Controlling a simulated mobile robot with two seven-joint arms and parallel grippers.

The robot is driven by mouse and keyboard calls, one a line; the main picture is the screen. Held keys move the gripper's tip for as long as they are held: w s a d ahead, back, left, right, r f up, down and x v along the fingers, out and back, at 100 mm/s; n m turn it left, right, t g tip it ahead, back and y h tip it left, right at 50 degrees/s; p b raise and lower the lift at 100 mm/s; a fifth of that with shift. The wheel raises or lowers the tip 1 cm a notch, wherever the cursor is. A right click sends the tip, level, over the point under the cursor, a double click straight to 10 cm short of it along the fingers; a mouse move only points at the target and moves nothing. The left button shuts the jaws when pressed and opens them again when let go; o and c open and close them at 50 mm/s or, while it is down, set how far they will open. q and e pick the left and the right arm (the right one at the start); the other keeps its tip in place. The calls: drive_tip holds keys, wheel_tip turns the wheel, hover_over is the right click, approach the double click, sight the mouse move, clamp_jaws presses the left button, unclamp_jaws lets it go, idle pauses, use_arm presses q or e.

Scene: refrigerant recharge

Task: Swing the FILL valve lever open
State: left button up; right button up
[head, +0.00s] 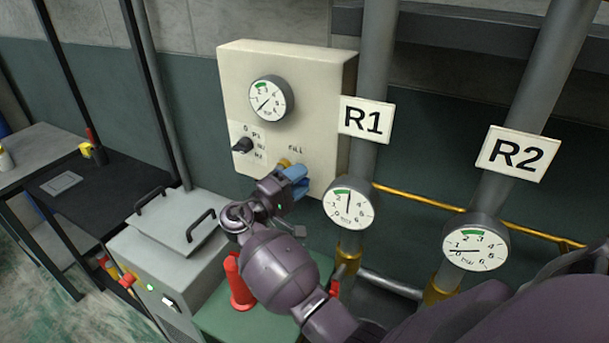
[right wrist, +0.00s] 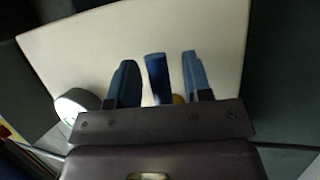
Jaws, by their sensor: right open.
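The cream control box (head: 325,75) on the wall carries a FILL label, with a brass valve fitting (head: 285,163) below it. My right gripper (head: 298,181) is at this fitting, its blue fingertips close to the box face. In the right wrist view the blue lever (right wrist: 157,78) stands between the two spread fingers of the right gripper (right wrist: 161,84), with a gap on each side, narrower on the left. A bit of brass (right wrist: 178,99) shows beside the lever's base. In the head view the gripper hides most of the lever. My left gripper is not in view.
A gauge (head: 270,99) and a black selector knob (head: 243,145) are on the box. Pipes with signs R1 (head: 366,119) and R2 (head: 517,153) and gauges stand right.

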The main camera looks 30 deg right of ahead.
drive_tip(key=shift+d, duration=0.1)
drive_tip(key=shift+c, duration=0.3)
clamp_jaws()
